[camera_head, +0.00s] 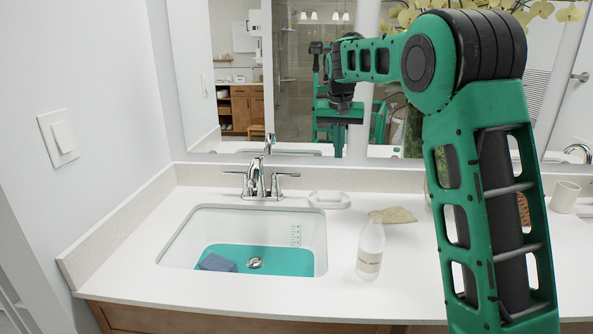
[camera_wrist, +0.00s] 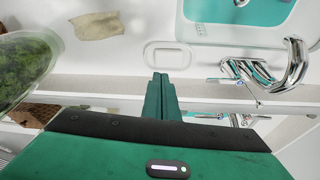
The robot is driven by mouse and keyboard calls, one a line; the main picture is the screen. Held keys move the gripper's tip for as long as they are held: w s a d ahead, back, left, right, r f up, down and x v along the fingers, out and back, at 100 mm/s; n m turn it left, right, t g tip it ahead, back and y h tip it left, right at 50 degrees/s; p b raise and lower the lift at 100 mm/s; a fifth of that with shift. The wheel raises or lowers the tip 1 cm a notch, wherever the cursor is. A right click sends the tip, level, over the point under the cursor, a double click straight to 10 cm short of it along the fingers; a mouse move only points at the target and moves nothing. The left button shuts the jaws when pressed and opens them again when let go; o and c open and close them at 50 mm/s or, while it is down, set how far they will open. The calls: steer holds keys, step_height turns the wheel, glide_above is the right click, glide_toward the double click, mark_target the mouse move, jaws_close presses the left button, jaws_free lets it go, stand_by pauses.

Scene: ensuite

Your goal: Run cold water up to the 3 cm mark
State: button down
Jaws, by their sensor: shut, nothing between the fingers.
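The white sink basin (camera_head: 190,226) has a flat teal area (camera_head: 285,262) at its bottom; I cannot tell whether this is water. A graduated scale (camera_head: 296,235) is on the back wall at right, its figures too small to read. The chrome faucet (camera_head: 262,180) has a lever on each side, and no stream shows from its spout. In the wrist view the lever (camera_wrist: 232,80) nearest my gripper carries a small blue mark. My gripper (camera_head: 338,140) is shut and empty, pointing down above the counter behind the soap dish, apart from the faucet. Its closed fingers show in the wrist view (camera_wrist: 160,88).
A blue-grey cloth (camera_head: 217,262) lies in the basin by the drain (camera_head: 255,262). A white soap dish (camera_head: 329,200), a labelled bottle (camera_head: 370,248) and a tan cloth (camera_head: 397,215) are right of the sink. A leafy vase (camera_wrist: 25,65) stands near the mirror. The front counter is clear.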

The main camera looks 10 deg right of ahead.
steer(key=w+a+f+t, duration=0.1)
steer(key=w+a, duration=0.9)
steer(key=x, duration=1)
steer(key=shift+w+f+n, duration=0.15)
steer(key=shift+f+n, duration=0.05)
steer(key=shift+n, duration=0.2)
